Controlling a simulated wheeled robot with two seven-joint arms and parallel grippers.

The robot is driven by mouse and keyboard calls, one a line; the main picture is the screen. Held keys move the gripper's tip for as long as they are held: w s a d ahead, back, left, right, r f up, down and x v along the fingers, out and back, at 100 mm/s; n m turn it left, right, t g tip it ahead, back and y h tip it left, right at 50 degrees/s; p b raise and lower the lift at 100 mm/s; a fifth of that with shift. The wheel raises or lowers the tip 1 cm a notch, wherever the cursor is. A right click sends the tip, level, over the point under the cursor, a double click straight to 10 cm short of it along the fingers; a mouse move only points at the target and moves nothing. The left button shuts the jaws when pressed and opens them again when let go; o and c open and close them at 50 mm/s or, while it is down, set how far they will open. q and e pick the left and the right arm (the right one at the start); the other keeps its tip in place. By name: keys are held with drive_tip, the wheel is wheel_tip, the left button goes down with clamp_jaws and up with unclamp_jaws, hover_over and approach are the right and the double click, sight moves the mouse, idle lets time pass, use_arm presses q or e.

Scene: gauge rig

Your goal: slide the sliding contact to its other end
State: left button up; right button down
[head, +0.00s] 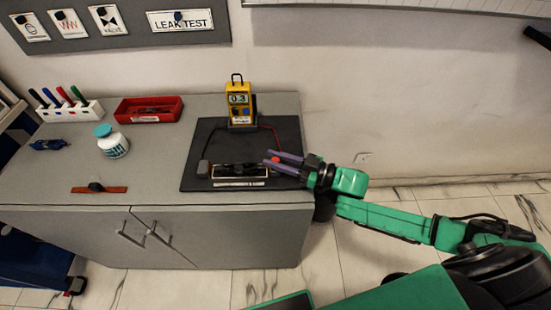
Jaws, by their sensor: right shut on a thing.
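The rheostat (233,170) is a low dark bar with a pale front strip. It lies on the black mat (200,137) near the front edge of the cabinet top. My right gripper (270,158) reaches in from the right, with its two purple-grey fingers at the right end of the rheostat. The fingers are shut on a small red piece (275,159), which looks like the knob of the sliding contact. The rest of the contact is hidden by the fingers. A yellow meter (240,97) reads 0.3. My left gripper is not in view.
A grey block (204,168) sits at the rheostat's left end. Leads run from the meter. A red bin (149,107), a pen rack (69,112), a white jar (114,147) and a brown strip (100,189) stand left of the mat. The cabinet top (150,165) has free room between.

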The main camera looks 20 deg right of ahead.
drive_tip(key=shift+s+d+f, duration=0.1)
drive_tip(key=shift+s+d, duration=0.1)
drive_tip(key=shift+d, duration=0.7)
drive_tip(key=shift+s+d, duration=0.15)
drive_tip(key=shift+d, duration=0.75)
drive_tip(key=c, duration=0.9)
unclamp_jaws()
drive_tip(key=shift+o, duration=1.2)
drive_tip(key=shift+s+d, duration=0.1)
drive_tip(key=shift+d, duration=0.15)
drive_tip(key=p+v, duration=0.1)
drive_tip(key=v, duration=1.4)
